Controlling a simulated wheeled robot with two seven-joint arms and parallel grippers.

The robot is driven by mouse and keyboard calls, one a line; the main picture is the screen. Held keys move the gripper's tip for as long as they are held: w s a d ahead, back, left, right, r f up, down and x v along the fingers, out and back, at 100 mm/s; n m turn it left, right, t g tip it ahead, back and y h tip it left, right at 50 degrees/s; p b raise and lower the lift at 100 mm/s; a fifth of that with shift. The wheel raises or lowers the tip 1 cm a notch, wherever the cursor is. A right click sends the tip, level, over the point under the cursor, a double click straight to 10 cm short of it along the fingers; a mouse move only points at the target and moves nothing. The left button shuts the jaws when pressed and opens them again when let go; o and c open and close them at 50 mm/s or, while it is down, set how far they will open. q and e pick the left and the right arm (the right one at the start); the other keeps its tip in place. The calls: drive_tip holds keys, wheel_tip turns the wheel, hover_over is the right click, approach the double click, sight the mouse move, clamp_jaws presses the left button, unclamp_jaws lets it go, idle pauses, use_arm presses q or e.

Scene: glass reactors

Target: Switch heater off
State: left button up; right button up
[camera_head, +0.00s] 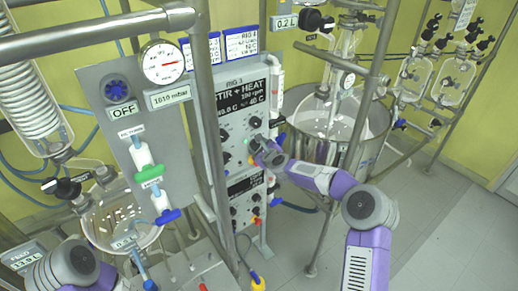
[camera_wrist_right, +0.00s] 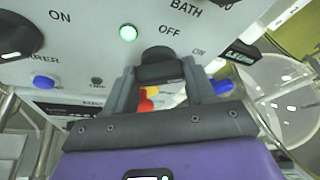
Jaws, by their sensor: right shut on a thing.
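The grey heater panel (camera_head: 228,134), labelled "STIR + HEAT" with a dark display, stands in the middle of the head view. My right gripper (camera_head: 257,147) is at its lower right. In the right wrist view the gripper (camera_wrist_right: 160,85) has its two fingers on either side of a black knob (camera_wrist_right: 160,65) and is shut on it. The words OFF and ON are printed around the knob. A green lamp (camera_wrist_right: 128,32) is lit beside it. The knob's pointer direction cannot be told. Part of my left arm shows at the lower left; its gripper is not visible.
A large metal bath (camera_head: 376,124) with glassware stands to the right. Metal posts (camera_head: 205,110) and a gauge (camera_head: 162,63) stand left of the heater panel. The floor at the lower right is clear.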

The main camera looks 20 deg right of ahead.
drive_tip(key=n+t+h+b, duration=0.1)
drive_tip(key=n+b, duration=0.1)
drive_tip(key=b, duration=0.3)
drive_tip(key=n+t+b, duration=0.1)
drive_tip(key=n+b, duration=0.2)
drive_tip(key=b, duration=0.2)
drive_tip(key=f+n+t+h+b, duration=0.1)
drive_tip(key=n+b, duration=0.1)
drive_tip(key=b, duration=0.3)
drive_tip(key=shift+s+a+n+h+b, duration=0.1)
drive_tip(key=shift+a+n+h+b, duration=0.05)
drive_tip(key=shift+n+h+b, duration=0.2)
drive_tip(key=shift+r+n+t+b, duration=0.2)
drive_tip(key=shift+n+t+b, duration=0.45)
drive_tip(key=shift+b, duration=0.5)
drive_tip(key=o, duration=1)
drive_tip(key=shift+o, duration=0.2)
drive_tip(key=s+b, duration=0.1)
drive_tip(key=s, duration=0.6)
drive_tip(key=shift+s+a, duration=0.15)
drive_tip(key=shift+s, duration=0.15)
